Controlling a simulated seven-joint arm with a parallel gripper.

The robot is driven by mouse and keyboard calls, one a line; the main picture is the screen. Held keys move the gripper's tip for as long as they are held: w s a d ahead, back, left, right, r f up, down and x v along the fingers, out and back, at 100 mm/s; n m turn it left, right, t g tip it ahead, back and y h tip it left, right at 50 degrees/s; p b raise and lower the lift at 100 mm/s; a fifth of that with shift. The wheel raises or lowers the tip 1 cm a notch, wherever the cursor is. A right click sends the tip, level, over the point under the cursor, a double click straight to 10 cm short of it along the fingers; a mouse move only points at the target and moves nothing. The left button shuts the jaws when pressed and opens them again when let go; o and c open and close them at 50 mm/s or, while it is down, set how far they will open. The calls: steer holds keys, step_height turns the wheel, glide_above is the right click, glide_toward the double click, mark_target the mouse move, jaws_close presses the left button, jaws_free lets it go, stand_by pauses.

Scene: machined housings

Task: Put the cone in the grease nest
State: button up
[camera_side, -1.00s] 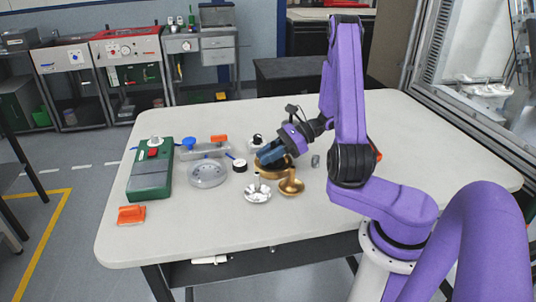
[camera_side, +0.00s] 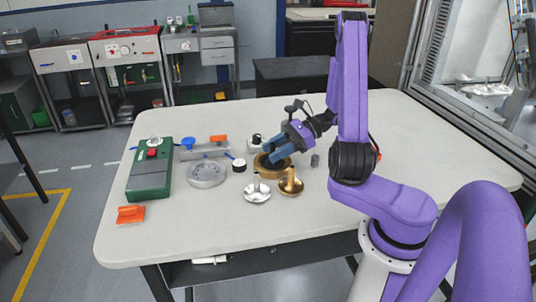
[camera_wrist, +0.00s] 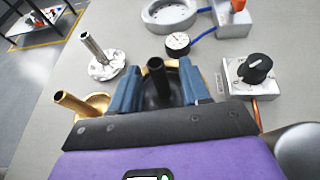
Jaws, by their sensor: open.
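A dark stemmed part, likely the cone (camera_wrist: 157,84), stands between my fingers in the wrist view, its hollow stem upward. It sits within a round brass-coloured dish (camera_side: 262,172), likely the grease nest; its rim shows behind my fingers in the wrist view. The fingers partly hide the cone's base, so I cannot tell how fully it is seated. My gripper (camera_side: 276,155) has blue fingers and is open, with a finger on either side of the cone (camera_wrist: 160,92).
A silver stemmed part (camera_side: 257,193) and a brass stemmed part (camera_side: 291,186) stand close in front. A grey ring fixture (camera_side: 206,175), a dial gauge (camera_side: 239,165) and a black-knobbed box (camera_side: 256,141) are nearby. A green box (camera_side: 150,178) and orange block (camera_side: 131,214) are left.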

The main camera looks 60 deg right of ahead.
steer(key=v, duration=0.9)
steer(key=shift+s+d, duration=0.1)
steer(key=shift+s, duration=0.1)
steer(key=a+n+g, duration=0.2)
steer(key=a+r+n+g, duration=0.1)
steer(key=a+n+g, duration=0.1)
steer(key=a+r+n+g, duration=0.1)
steer(key=a+n+g, duration=0.1)
steer(key=shift+w+a+n+g+y, duration=0.3)
steer(key=shift+w+a+g+y, duration=0.05)
steer(key=shift+a+g+y, duration=0.05)
steer(key=s+a+n+h, duration=0.5)
steer(key=s+a+n, duration=0.3)
steer(key=n, duration=0.7)
steer(key=s+a+r+n+g+h, duration=0.1)
steer(key=s+a+n+h, duration=0.5)
steer(key=n, duration=1)
steer(key=s+a, duration=0.2)
steer(key=shift+a+r, duration=0.25)
steer(key=shift+a, duration=0.15)
